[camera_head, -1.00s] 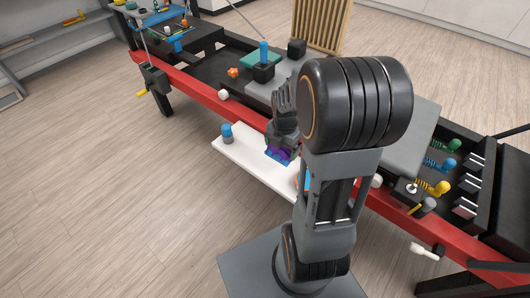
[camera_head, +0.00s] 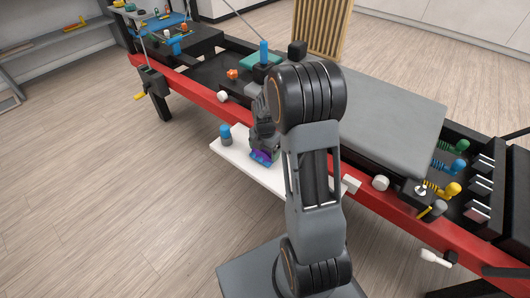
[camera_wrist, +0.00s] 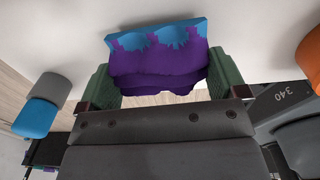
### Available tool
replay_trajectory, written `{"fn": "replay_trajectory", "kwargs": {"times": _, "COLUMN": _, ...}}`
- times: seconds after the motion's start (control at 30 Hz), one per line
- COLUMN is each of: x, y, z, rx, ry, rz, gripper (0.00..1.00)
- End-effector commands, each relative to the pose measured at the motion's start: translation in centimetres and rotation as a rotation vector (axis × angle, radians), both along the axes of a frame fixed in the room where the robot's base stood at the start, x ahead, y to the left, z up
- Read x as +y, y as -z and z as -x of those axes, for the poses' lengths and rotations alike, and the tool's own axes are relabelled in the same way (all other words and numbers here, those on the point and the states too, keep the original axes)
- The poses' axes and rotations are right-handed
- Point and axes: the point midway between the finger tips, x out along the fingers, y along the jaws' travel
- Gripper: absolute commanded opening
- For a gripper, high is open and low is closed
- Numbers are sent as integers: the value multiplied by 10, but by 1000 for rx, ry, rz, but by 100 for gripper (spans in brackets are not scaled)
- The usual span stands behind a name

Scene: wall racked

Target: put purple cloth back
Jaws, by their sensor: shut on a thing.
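The purple cloth (camera_wrist: 158,68) is between the green-padded fingers of my gripper (camera_wrist: 156,85), which is shut on it. A light blue, flat-edged piece (camera_wrist: 190,30) shows against the cloth's far side in the wrist view; I cannot tell if it is part of the cloth or a separate thing. In the head view my gripper (camera_head: 264,146) points down over the white board (camera_head: 228,157), with the cloth (camera_head: 261,157) low at its fingertips. I cannot tell whether the cloth touches the board.
A blue-and-grey cylinder (camera_head: 226,135) stands on the board, left of my gripper. An orange thing (camera_wrist: 311,55) shows at the wrist view's right edge. The long red-railed bench (camera_head: 200,90) runs behind the board. Bare floor (camera_head: 110,190) lies left.

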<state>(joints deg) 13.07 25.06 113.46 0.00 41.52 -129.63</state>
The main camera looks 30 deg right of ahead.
Motion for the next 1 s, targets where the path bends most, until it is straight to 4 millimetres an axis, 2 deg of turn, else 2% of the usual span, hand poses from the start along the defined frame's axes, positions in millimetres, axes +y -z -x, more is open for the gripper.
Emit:
{"fn": "replay_trajectory", "kwargs": {"times": 0.03, "x": 0, "y": 7, "z": 0, "rx": 0, "ry": 0, "rz": 0, "gripper": 65}}
{"fn": "replay_trajectory", "kwargs": {"times": 0.53, "x": 0, "y": 12, "z": 0, "rx": 0, "ry": 0, "rz": 0, "gripper": 65}}
{"fn": "replay_trajectory", "kwargs": {"times": 0.57, "x": 0, "y": 12, "z": 0, "rx": 0, "ry": 0, "rz": 0, "gripper": 93}}
{"fn": "replay_trajectory", "kwargs": {"times": 0.63, "x": 0, "y": 11, "z": 0, "rx": 0, "ry": -1, "rz": 0, "gripper": 100}}
{"fn": "replay_trajectory", "kwargs": {"times": 0.97, "x": 0, "y": 11, "z": 0, "rx": -3, "ry": -1, "rz": 1, "gripper": 100}}
{"fn": "replay_trajectory", "kwargs": {"times": 1.0, "x": 0, "y": 3, "z": 0, "rx": -3, "ry": -1, "rz": 1, "gripper": 100}}
